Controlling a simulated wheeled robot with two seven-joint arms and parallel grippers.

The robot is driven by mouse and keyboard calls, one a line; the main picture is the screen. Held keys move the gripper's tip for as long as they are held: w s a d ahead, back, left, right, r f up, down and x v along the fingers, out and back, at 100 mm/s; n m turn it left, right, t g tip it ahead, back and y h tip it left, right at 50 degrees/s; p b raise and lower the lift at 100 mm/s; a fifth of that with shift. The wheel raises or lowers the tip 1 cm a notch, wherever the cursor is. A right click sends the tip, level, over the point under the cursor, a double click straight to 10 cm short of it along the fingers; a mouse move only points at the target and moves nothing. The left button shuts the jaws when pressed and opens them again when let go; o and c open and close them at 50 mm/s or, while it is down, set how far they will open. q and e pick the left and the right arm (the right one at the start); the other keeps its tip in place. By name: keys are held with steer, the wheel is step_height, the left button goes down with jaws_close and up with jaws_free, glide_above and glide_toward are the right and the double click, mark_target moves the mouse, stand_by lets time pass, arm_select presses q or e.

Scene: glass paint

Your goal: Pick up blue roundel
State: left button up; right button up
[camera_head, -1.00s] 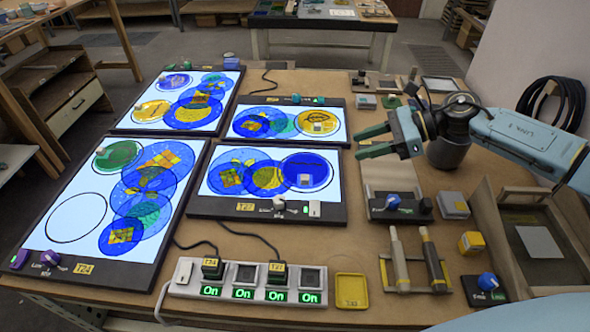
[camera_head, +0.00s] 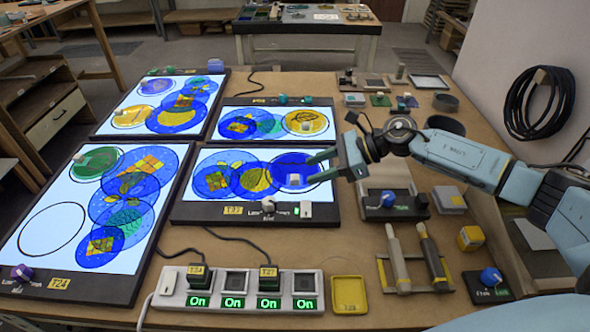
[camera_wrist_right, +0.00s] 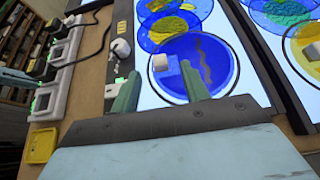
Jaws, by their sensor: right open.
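A blue roundel (camera_head: 290,165) lies inside a dark outlined circle at the right end of the lit panel T27 (camera_head: 185,213). A small pale block (camera_head: 294,180) sits on it. In the right wrist view the roundel (camera_wrist_right: 222,62) shows a dark wavy line, with the pale block (camera_wrist_right: 160,62) near its edge. My right gripper (camera_head: 315,167) is open and empty, its green fingers reaching over the roundel's right side. In the right wrist view the fingers (camera_wrist_right: 158,82) stand apart, pointing toward the block and roundel. Whether they touch it cannot be told. My left gripper is not in view.
Three more lit panels stand around: T24 (camera_head: 66,284) with an empty outlined circle (camera_head: 45,235), and two behind. A power strip (camera_head: 170,300) and yellow tray (camera_head: 348,283) are in front. Knob boxes and bar tools (camera_head: 397,255) lie to the right.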

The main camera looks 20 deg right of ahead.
mark_target(295, 177)
steer(key=x, duration=0.4)
steer(key=shift+w+a+f, duration=0.15)
steer(key=shift+a, duration=0.15)
steer(key=shift+c, duration=0.2)
jaws_close()
